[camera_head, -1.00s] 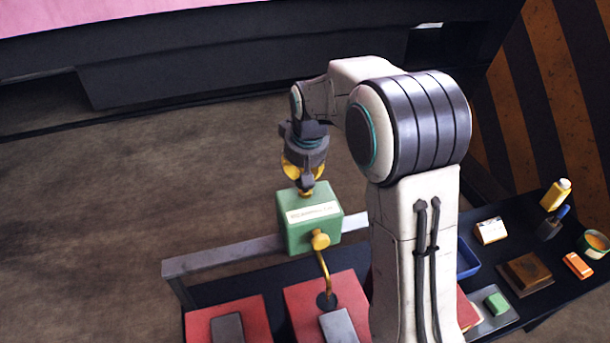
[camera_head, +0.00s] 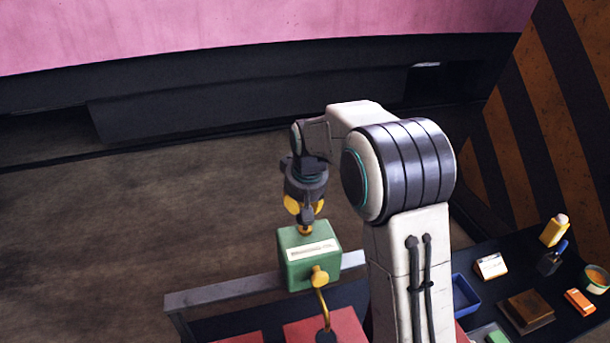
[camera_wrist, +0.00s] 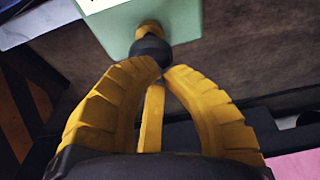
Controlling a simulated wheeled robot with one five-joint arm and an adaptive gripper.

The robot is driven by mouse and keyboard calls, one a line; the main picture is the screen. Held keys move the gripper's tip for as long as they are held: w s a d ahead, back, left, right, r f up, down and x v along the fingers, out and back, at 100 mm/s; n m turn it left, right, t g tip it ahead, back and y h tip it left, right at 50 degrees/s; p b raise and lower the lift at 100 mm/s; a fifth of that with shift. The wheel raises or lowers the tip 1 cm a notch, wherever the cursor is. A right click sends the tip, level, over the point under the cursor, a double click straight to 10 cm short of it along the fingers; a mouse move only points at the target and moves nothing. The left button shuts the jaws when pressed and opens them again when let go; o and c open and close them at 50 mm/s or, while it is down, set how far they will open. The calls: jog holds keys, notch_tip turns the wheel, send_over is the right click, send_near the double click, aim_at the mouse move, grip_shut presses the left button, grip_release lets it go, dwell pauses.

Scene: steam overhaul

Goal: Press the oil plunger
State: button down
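The oil plunger is the small yellow and dark knob (camera_head: 305,229) on top of a green box (camera_head: 296,270) with a white label and a yellow outlet tap (camera_head: 319,276) in front. My gripper (camera_head: 306,215) is directly above the plunger, pointing down. In the wrist view the yellow fingers of my gripper (camera_wrist: 164,68) are nearly together at their tips, right by the dark ball of the plunger (camera_wrist: 150,48). I cannot tell whether they touch it. The green box (camera_wrist: 180,14) lies beyond.
A blue tray (camera_head: 466,295), a brown block (camera_head: 526,311), a yellow bottle (camera_head: 554,230) and other small items are on the dark bench at right.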

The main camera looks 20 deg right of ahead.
jog(key=b+v, duration=0.2)
jog(key=v, duration=0.8)
jog(key=shift+r, duration=0.45)
dwell(0.9)
notch_tip(320, 180, up, 3)
jog(key=shift+d+f+p, duration=0.1)
jog(key=shift+d+p, duration=0.05)
jog(key=shift+p, duration=0.85)
jog(key=b+x, duration=0.1)
jog(key=x, duration=0.5)
jog(key=b+x, duration=0.1)
jog(key=x, duration=0.5)
jog(key=shift+s, duration=0.25)
jog(key=shift+f+b, duration=0.85)
jog(key=shift+f, duration=0.25)
